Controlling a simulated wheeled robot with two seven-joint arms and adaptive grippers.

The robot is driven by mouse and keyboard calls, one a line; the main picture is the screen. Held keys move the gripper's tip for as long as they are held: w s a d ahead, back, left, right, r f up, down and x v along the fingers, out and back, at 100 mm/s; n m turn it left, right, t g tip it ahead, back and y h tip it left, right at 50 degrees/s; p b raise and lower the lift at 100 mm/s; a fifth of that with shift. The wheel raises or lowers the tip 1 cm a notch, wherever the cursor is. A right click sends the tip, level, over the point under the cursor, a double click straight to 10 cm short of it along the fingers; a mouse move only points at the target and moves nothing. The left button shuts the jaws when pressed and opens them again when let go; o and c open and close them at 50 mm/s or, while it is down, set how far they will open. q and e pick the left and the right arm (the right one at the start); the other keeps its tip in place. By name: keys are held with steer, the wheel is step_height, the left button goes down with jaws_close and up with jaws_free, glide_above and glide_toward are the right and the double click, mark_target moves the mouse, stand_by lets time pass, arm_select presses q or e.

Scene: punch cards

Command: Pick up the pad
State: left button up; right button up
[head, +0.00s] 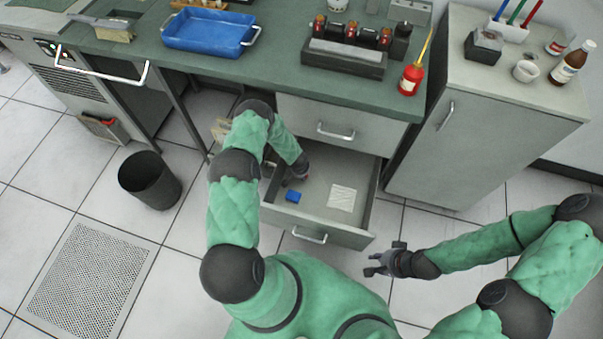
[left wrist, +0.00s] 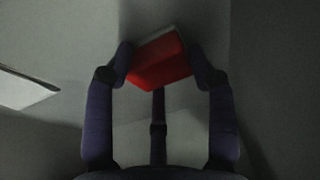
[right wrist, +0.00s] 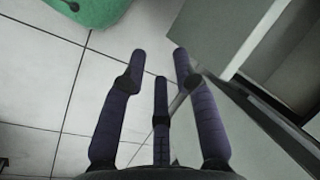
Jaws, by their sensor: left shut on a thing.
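My left gripper (head: 292,182) reaches down into the open drawer (head: 368,200). In the left wrist view its fingers (left wrist: 165,72) are shut on a small red pad (left wrist: 160,68) with a pale grey edge, held tilted between the fingertips. The red pad is hidden in the head view by my arm and hand. A white ruled sheet or pad (head: 342,197) lies flat in the drawer, to the right of the gripper. A small blue block (head: 292,196) lies near the drawer's front left. My right gripper (head: 372,268) is open and empty, outside the drawer.
The drawer is under a green-topped bench (head: 280,72) with a blue tray (head: 209,32), a rack (head: 345,52) and a red oil can (head: 411,78). A grey cabinet (head: 470,130) stands right. A black bin (head: 150,180) stands left on the tiled floor.

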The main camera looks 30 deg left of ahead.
arm_select(q)
steer(key=shift+d+r, duration=0.1)
steer(key=shift+d+r+p, duration=0.15)
steer(key=shift+r+p, duration=0.25)
steer(key=shift+p, duration=0.1)
step_height(320, 180, up, 6)
steer(key=p, duration=0.2)
steer(key=shift+w+p, duration=0.1)
steer(key=shift+p, duration=0.3)
steer(key=w+d, duration=0.1)
steer(key=d, duration=0.5)
steer(key=w+d+p, duration=0.1)
steer(key=w+d, duration=0.1)
steer(key=d, duration=0.4)
steer(key=w+d+p, duration=0.1)
steer(key=d, duration=0.6)
steer(key=shift+w, duration=0.25)
steer(key=o, duration=0.3)
steer(key=shift+c, duration=0.9)
steer(key=shift+s+f, duration=0.1)
